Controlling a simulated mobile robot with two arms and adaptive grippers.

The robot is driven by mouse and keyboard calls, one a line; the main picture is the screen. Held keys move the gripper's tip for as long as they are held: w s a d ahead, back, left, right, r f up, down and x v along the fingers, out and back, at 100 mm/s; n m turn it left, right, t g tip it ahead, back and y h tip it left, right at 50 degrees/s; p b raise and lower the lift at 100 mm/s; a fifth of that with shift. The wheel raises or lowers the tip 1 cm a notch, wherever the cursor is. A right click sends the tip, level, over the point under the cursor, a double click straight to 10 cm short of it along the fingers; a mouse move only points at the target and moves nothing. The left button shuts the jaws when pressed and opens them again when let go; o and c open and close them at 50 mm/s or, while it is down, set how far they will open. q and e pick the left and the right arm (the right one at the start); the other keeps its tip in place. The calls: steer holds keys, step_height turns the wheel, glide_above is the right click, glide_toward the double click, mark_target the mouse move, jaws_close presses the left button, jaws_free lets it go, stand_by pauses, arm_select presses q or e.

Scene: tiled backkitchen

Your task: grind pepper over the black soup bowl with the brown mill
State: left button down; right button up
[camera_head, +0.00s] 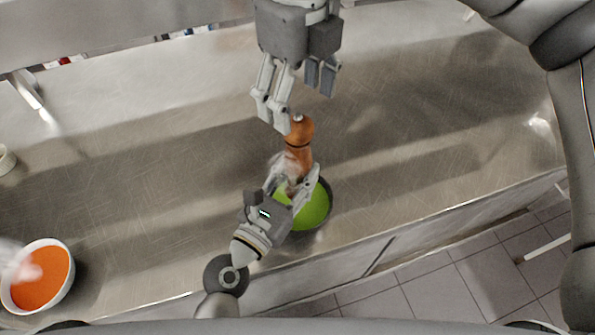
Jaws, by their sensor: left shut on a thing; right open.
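The brown mill (299,146), with a small metal knob on top, is held in my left gripper (297,173). That gripper is shut on the mill's lower part, and the mill is slightly tilted in the picture. The black soup bowl (329,202) holds bright green soup and lies below the mill and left gripper, which hide part of it. The mill's lower end is hidden by the gripper. My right gripper (299,100) is open and empty, just above the mill's top in the picture; whether it touches the mill I cannot tell.
A white bowl (71,270) of orange soup stands at the lower left, with pale haze over it. A small pale cup (6,159) is cut off at the left edge. The steel counter (450,110) is clear to the right; its front edge drops to a tiled floor (450,290).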

mark_target(298, 122)
steer(key=n, duration=0.3)
steer(key=shift+n, duration=0.4)
steer(key=n, duration=0.4)
steer(key=shift+f, duration=0.15)
steer(key=shift+f, duration=1.4)
steer(key=shift+f, duration=1.95)
steer(key=shift+c, duration=0.4)
